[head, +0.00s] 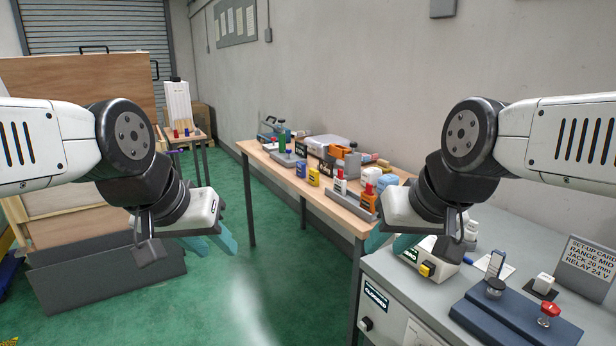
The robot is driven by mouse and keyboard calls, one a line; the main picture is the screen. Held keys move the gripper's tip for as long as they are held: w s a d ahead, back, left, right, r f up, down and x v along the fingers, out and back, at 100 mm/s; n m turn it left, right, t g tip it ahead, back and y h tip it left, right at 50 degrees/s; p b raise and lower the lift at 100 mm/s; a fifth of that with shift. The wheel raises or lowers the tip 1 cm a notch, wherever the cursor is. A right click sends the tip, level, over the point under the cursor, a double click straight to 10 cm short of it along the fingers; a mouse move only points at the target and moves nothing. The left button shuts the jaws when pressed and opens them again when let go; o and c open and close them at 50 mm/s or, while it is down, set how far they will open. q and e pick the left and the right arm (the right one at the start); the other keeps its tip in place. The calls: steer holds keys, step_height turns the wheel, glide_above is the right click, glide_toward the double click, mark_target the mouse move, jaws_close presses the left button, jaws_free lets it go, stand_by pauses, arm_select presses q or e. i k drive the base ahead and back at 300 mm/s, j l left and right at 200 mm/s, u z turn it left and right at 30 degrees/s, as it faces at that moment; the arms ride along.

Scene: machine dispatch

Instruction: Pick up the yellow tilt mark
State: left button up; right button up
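A small yellow item with a dark label band (314,176) stands on the wooden table, close to a similar blue item (301,169). It may be the yellow tilt mark; its label is too small to read. My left gripper (213,245) hangs over the green floor, left of the table, with its teal fingers apart and nothing between them. My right gripper (392,243) is in front of the table's right end, near the grey bench. Its teal fingers are apart and I see nothing between them. Neither gripper touches the yellow item.
The wooden table (262,157) also holds several bottles, boxes and a grey rail (351,205) along its front. A grey bench (400,293) at right carries a white box with a yellow knob (426,270), a blue fixture (513,318) and a set-up card (588,266). Floor between is clear.

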mark_target(313, 175)
steer(key=i+j, duration=0.15)
steer(key=j, duration=0.2)
steer(key=i+j, duration=0.2)
steer(key=j, duration=0.15)
steer(key=i+j+z, duration=0.1)
steer(key=j, duration=0.2)
steer(key=i+j, duration=0.4)
steer(key=j, duration=0.3)
steer(key=i+z, duration=0.15)
steer(key=i, duration=0.7)
steer(key=i+l, duration=0.5)
